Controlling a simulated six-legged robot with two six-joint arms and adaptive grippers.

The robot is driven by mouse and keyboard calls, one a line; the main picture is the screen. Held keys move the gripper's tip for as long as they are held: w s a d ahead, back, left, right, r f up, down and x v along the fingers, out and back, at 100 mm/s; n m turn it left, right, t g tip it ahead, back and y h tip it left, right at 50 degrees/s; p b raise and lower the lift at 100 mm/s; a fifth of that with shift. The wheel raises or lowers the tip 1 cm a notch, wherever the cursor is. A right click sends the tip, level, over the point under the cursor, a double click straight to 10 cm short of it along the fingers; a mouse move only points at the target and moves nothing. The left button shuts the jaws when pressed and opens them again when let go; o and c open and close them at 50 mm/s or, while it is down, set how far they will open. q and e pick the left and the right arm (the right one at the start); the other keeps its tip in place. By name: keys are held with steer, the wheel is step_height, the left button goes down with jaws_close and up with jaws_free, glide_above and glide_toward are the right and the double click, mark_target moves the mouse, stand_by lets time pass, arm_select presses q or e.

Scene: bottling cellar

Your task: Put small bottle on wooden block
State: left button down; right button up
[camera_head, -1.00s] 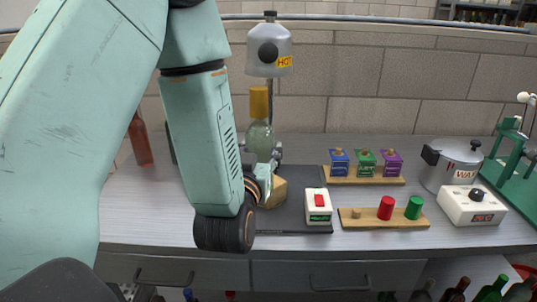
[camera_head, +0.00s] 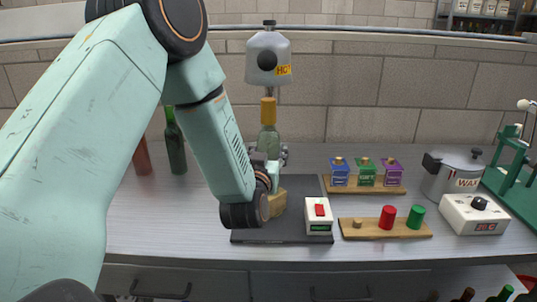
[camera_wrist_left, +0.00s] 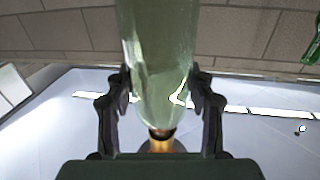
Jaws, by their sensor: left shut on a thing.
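The small bottle (camera_head: 269,139) is pale green glass with a gold cap, upright just below the silver HOT head. My left gripper (camera_head: 271,157) is shut on it, and the wrist view shows the bottle (camera_wrist_left: 160,65) between both fingers. The wooden block (camera_head: 279,203) is on the dark base plate, below the gripper in the picture and partly covered by my left wrist. The bottle's base is hidden by the gripper, so its gap to the block cannot be told. My right gripper is not in view.
The silver HOT head (camera_head: 267,60) hangs above the bottle. A white box with a red switch (camera_head: 318,214) stands on the plate (camera_head: 291,232) beside the block. Pegboards stand to the right (camera_head: 401,231). A green bottle (camera_head: 175,147) and a brown one (camera_head: 142,158) stand at left.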

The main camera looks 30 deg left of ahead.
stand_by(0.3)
arm_select(q)
steer(key=shift+c, duration=2.4)
jaws_free()
steer(key=shift+f, duration=0.15)
steer(key=shift+s+r, duration=0.1)
steer(key=shift+r, duration=0.1)
steer(key=v, duration=1.2)
steer(key=shift+f, duration=0.1)
